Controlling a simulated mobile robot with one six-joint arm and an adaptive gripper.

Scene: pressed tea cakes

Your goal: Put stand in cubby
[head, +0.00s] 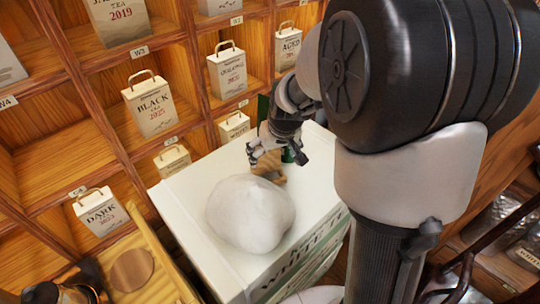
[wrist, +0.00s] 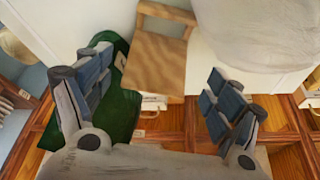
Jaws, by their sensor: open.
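The stand, a small wooden piece with a slatted or plate-like face (wrist: 155,62), sits on the white box top, partly hidden by my gripper in the head view (head: 268,165). My gripper (head: 278,152) is over the box's far side, close to the stand. In the wrist view my gripper (wrist: 158,78) is open, with one finger on each side of the stand; I cannot tell whether either touches it. The wooden shelf of cubbies (head: 65,165) fills the left and back of the head view; several cubbies hold labelled tea boxes, and one at the left looks empty.
A large whitish rounded lump (head: 250,212) sits on the white box (head: 190,225) beside the stand. A green object (wrist: 122,105) lies beside the left finger. A wooden tray (head: 165,285) with a round disc is at the lower left.

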